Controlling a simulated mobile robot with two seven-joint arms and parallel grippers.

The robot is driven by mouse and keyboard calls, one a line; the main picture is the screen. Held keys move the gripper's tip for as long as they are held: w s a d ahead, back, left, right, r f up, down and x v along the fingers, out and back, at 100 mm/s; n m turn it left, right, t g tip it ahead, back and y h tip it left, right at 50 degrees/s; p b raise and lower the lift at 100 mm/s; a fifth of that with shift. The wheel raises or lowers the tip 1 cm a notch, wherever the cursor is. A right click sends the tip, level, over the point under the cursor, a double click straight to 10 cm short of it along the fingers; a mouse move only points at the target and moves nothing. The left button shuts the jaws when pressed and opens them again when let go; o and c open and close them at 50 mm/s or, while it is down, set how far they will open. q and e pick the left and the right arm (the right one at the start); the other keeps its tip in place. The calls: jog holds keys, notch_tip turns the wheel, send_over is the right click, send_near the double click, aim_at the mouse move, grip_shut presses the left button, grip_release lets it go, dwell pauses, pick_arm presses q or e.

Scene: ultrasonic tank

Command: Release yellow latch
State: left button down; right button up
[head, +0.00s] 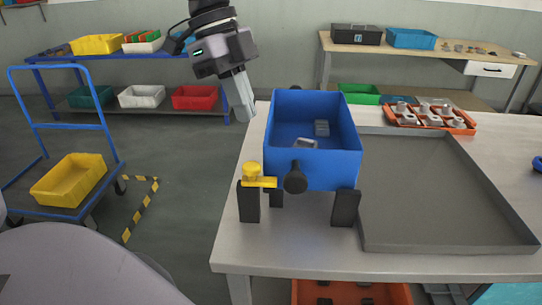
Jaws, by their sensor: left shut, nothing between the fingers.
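The yellow latch (258,177) sits on the front left corner of the blue tank (325,168), above a black leg. It has a round knob and a flat bar reaching right toward a black round handle (295,179). My left gripper (243,108) hangs above and left of the tank, behind the latch and apart from it. Its fingers point down, shut and empty. Inside the tank lie small grey metal parts (307,143). My right gripper is not in the view.
A grey tray (440,245) lies empty right of the tank. An orange tray (430,122) with several metal parts stands behind it. The table's left edge (228,225) runs near the latch. A blue cart (60,205) with a yellow bin stands at the left.

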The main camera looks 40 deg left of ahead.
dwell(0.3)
pick_arm(q)
send_over(241, 182)
jog(key=w+d, duration=0.2)
jog(key=d, duration=0.1)
notch_tip(241, 182, down, 9)
jog(key=shift+d+f+p, duration=0.15)
jog(key=shift+f+p, duration=0.05)
jog(key=shift+p, duration=0.15)
jog(key=shift+s+a, duration=0.5)
jog(key=shift+a, duration=0.35)
jog(key=shift+s+a, duration=0.5)
jog(key=shift+a, duration=0.3)
jog(key=shift+a+r, duration=0.2)
jog(key=shift+r, duration=0.25)
jog(key=p+v, duration=0.3)
jog(key=v, duration=0.6)
